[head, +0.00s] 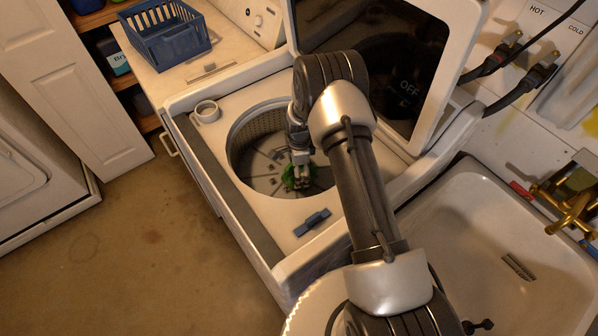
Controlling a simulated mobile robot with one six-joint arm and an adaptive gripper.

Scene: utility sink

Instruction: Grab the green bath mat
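The green bath mat (287,175) shows as a small crumpled green patch inside the drum (246,150) of the open top-loading washing machine. My gripper (299,182) points down into the drum, right at the green mat. Green shows on the left side of the fingers and around them. The fingers cover part of the mat, and they are too small in this view to tell whether they are shut on it or only around it.
The washer's raised lid (425,85) stands behind my arm. A blue basket (165,35) sits on the neighbouring machine. A utility sink (480,260) with a brass faucet (570,195) is at the right. Open floor (130,250) lies at the left.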

